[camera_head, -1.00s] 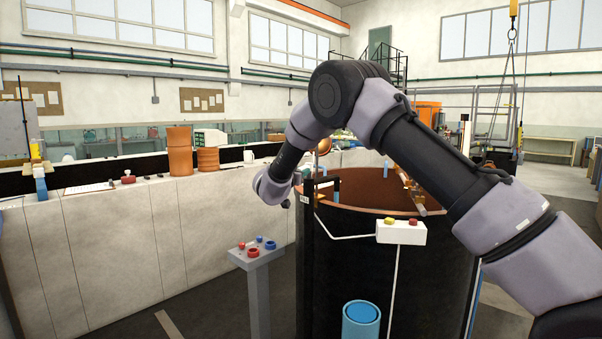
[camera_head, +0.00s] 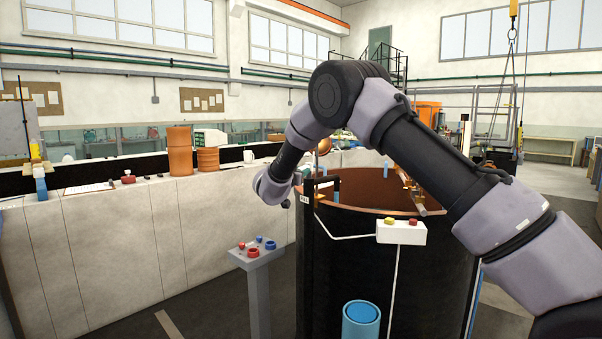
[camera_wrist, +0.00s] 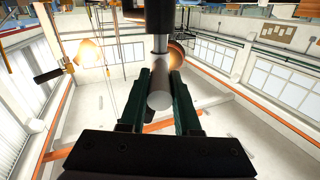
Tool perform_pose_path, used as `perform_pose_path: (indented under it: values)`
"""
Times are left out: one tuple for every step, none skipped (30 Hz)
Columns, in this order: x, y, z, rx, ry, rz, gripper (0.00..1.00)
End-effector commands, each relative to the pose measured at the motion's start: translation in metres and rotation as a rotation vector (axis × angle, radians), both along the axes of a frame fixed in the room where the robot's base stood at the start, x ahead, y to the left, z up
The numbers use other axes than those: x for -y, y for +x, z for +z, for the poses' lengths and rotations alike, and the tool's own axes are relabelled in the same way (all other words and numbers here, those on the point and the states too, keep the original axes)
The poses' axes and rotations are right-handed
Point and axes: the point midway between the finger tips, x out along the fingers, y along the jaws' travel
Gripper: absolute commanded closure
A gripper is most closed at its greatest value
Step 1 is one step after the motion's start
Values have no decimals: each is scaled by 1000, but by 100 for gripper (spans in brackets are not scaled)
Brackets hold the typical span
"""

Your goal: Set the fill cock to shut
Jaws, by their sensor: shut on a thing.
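In the wrist view my gripper (camera_wrist: 159,88) has two dark green fingers closed on a pale grey round bar (camera_wrist: 160,96), which looks like the handle of the fill cock. A bright stem (camera_wrist: 160,43) joins the bar to a dark body (camera_wrist: 160,14) at the top edge. In the head view my gripper (camera_head: 298,179) is small and partly hidden by my wrist, at the left rim of the black tank (camera_head: 392,275). The fill cock is not clearly visible there. A small white label (camera_head: 305,199) sits on the dark upright beside it; I cannot read it.
A white box (camera_head: 401,233) with a yellow and a red button is on the tank's front. A grey pedestal (camera_head: 257,285) with red and blue knobs stands left. A blue cylinder (camera_head: 361,325) stands in front. A long pale counter (camera_head: 120,245) runs behind.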

Motion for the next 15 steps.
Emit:
perform_pose_path:
  values:
    - [-1, 0, 0, -1, 0, 1, 100]
    - [-1, 0, 0, -1, 0, 1, 100]
    - [-1, 0, 0, -1, 0, 1, 100]
    - [-1, 0, 0, -1, 0, 1, 100]
    - [-1, 0, 0, -1, 0, 1, 100]
    - [0, -1, 0, -1, 0, 2, 100]
    - [0, -1, 0, -1, -1, 4, 100]
    - [0, -1, 0, -1, -1, 7, 100]
    - [1, -1, 0, -1, -1, 12, 100]
    - [1, -1, -1, -2, -1, 17, 100]
    - [2, -1, -1, -1, -1, 24, 100]
    - [3, -1, -1, -1, -2, 36, 100]
    - [4, -2, -1, -3, -1, 46, 100]
    - [5, -2, -1, -2, -2, 59, 100]
    - [7, -3, 0, -3, -2, 78, 100]
